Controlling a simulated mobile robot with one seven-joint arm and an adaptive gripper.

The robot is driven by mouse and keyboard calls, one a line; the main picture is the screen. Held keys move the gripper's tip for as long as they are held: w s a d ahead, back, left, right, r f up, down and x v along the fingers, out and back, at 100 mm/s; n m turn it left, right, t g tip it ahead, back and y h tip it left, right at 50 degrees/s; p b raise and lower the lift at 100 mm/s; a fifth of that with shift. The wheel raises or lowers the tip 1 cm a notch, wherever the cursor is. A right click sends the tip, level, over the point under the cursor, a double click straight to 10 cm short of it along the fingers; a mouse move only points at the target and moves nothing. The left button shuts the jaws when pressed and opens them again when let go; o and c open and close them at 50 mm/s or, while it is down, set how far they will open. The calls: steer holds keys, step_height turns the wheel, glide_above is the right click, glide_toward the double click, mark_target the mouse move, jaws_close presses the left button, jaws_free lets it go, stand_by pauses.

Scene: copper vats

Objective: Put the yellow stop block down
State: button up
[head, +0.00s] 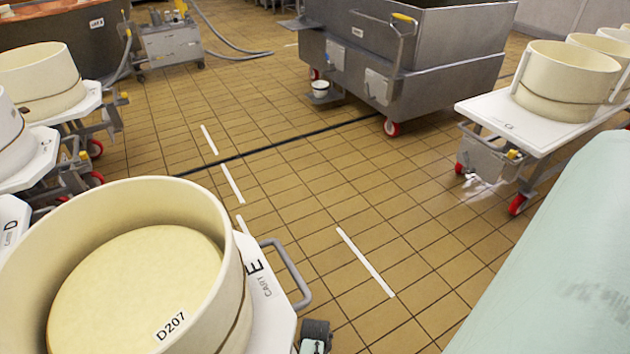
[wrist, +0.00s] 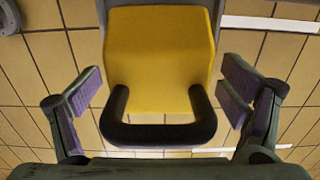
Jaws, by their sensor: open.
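The yellow stop block (wrist: 160,60) shows in the wrist view, with a black loop handle (wrist: 158,135) on the side towards me. My gripper (wrist: 162,92) is open, one purple-padded finger on each side of the handle. A gap shows between each finger and the handle, so I am not gripping it. A grey edge shows around the block's far end. I cannot tell from this view what the block rests on. I cannot make out the block in the head view.
Cart E (head: 262,300) bears a cream vat marked D207 (head: 168,283) at the lower left. More carts line the left; a white-topped cart (head: 525,128) stands at the right. A steel wheeled tub (head: 405,60) is at the back. The tiled floor between has white strips (head: 365,262).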

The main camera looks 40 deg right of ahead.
step_height(320, 180, up, 11)
stand_by(0.3)
